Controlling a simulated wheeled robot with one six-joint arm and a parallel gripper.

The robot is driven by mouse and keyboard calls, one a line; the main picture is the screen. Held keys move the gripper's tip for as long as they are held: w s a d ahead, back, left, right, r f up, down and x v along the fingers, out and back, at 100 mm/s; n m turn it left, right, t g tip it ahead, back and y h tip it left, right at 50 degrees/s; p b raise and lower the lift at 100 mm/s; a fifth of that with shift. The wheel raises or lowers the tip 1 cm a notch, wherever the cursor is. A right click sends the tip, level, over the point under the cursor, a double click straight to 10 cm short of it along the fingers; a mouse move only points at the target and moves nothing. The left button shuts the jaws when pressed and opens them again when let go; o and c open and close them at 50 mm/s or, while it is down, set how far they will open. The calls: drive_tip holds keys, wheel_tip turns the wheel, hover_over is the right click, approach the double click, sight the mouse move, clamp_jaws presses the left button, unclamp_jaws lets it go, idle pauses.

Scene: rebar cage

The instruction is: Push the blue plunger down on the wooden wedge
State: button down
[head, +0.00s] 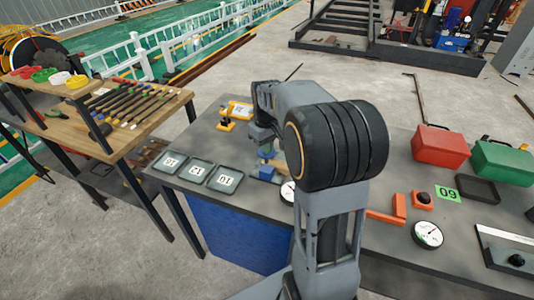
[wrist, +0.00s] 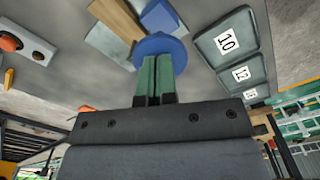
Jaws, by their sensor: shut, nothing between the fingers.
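The blue plunger's round head (wrist: 160,46) lies right at my fingertips in the wrist view. My gripper (wrist: 157,60) is shut and empty, its two green fingers side by side over the near edge of the disc; I cannot tell whether they touch it. The wooden wedge (wrist: 118,18) shows beyond the plunger, beside a grey plate (wrist: 106,45) and a blue block (wrist: 160,17). In the head view my arm hides much of this spot; only a bit of the blue fixture (head: 267,172) shows below my gripper.
Three grey numbered trays (head: 197,170) stand left of the fixture; they also show in the wrist view (wrist: 228,42). A yellow device (head: 236,112) stands behind. A gauge (head: 288,191), red box (head: 440,146) and green box (head: 503,160) are to the right on the grey table.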

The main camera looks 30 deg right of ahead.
drive_tip(key=shift+f+b, duration=0.55)
drive_tip(key=shift+f, duration=0.25)
drive_tip(key=shift+r, duration=0.15)
drive_tip(key=shift+r+p, duration=3)
drive_tip(key=shift+r, duration=0.45)
drive_tip(key=shift+f+m, duration=0.45)
drive_tip(key=shift+m, duration=0.05)
drive_tip(key=s+a+r+t, duration=0.1)
drive_tip(key=s+a, duration=0.3)
drive_tip(key=s, duration=0.4)
drive_tip(key=s+a+r+m+t, duration=0.1)
drive_tip(key=s+a+r+t, duration=0.1)
drive_tip(key=s+a, duration=0.3)
drive_tip(key=s+t, duration=0.1)
drive_tip(key=s, duration=0.2)
drive_tip(key=shift+a+r+m, duration=0.15)
drive_tip(key=shift+a+m, duration=0.1)
drive_tip(key=shift+m, duration=0.05)
